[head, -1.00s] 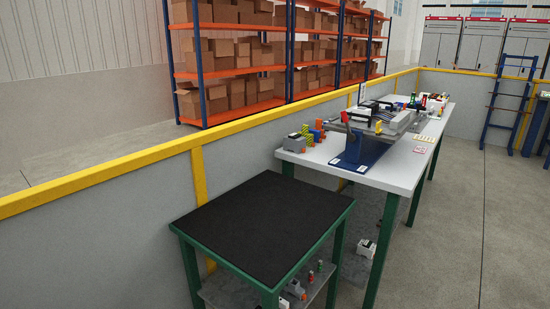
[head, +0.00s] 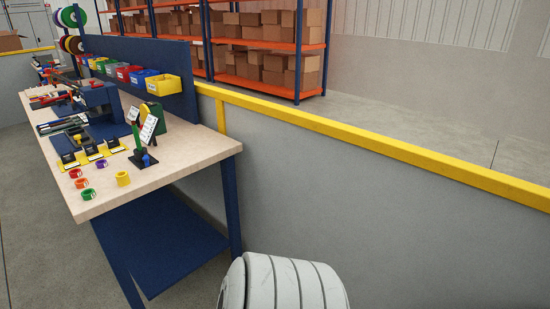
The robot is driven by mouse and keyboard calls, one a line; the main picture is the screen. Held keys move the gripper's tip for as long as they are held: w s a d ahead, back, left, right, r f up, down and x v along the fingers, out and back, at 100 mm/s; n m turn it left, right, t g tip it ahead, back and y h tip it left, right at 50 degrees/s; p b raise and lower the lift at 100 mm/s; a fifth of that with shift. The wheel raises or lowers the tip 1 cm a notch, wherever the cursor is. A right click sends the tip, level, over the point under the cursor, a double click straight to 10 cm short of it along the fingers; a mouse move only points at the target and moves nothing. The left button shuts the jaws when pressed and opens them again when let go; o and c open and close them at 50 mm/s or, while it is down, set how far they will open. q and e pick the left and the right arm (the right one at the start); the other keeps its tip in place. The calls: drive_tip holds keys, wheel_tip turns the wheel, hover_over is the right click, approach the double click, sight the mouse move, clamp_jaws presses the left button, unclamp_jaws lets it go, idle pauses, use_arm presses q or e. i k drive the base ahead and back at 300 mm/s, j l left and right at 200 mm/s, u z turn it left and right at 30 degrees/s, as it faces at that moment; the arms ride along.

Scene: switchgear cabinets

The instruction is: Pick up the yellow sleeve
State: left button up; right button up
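In the head view, a small yellow sleeve (head: 123,179) stands on the near end of the light wooden workbench (head: 185,163). Close to it are a green sleeve (head: 88,194), an orange sleeve (head: 82,184), a red sleeve (head: 75,173) and a purple sleeve (head: 102,164). Neither of my grippers shows in this view.
A green stand with a white card (head: 148,130) is behind the sleeves. Coloured bins, including a yellow bin (head: 166,84), hang on a blue back panel. A yellow-topped low wall (head: 370,140) runs behind the bench. A blue lower shelf (head: 160,240) lies underneath.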

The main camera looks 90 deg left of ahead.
sight(123, 178)
drive_tip(key=u, duration=2)
